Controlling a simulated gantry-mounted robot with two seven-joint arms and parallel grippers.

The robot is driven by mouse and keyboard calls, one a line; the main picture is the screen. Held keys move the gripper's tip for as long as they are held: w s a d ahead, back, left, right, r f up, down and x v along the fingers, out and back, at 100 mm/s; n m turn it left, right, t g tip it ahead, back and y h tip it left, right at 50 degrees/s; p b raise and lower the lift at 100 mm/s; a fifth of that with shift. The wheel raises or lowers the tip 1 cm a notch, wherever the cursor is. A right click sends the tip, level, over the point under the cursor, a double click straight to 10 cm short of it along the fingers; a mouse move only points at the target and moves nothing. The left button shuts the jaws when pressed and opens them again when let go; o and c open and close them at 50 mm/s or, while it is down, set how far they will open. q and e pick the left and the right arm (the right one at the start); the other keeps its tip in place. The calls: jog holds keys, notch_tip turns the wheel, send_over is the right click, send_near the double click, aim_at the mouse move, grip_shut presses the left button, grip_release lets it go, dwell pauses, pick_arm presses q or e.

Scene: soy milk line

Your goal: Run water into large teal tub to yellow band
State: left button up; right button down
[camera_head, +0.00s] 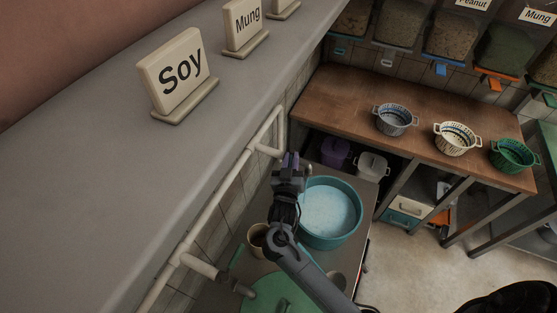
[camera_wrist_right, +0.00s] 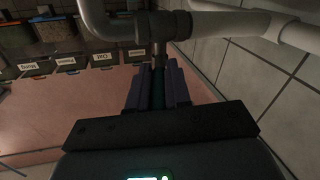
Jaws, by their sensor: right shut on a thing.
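The large teal tub (camera_head: 357,234) stands on a metal counter right of my right gripper in the head view. Pale, bright water covers much of its inside. I cannot make out a yellow band. My right gripper (camera_head: 290,160) is beside the wall pipe, at the tub's left rim in the picture. In the wrist view its purple fingers (camera_wrist_right: 158,85) are shut on a dark teal tap lever (camera_wrist_right: 157,92), just below a grey pipe fitting (camera_wrist_right: 165,25). The tap's spout and any water stream are hidden in the head view. My left gripper is not in view.
A second tap with a green lever (camera_head: 237,257) is on the pipe at lower left. A beige pot (camera_head: 256,237) and a green round thing (camera_head: 275,295) are close to my right arm. Several colanders stand on the wooden counter (camera_head: 350,98). Signs line the grey ledge (camera_head: 90,130).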

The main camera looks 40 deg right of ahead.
dwell(0.4)
jog(key=c, duration=1.1)
grip_release()
jog(key=shift+r, duration=0.15)
jog(key=shift+r, duration=0.25)
notch_tip(320, 180, up, 4)
jog(key=shift+f, duration=0.1)
jog(key=s+d+r, duration=0.1)
jog(key=s+r, duration=0.1)
jog(key=s, duration=0.1)
jog(key=s+d+r, duration=0.2)
jog(key=s, duration=0.2)
jog(key=s+d+r+p, duration=0.1)
jog(key=s+d+r, duration=0.1)
jog(key=s, duration=0.1)
jog(key=shift+s+d+r, duration=0.1)
jog(key=shift+s+r, duration=0.1)
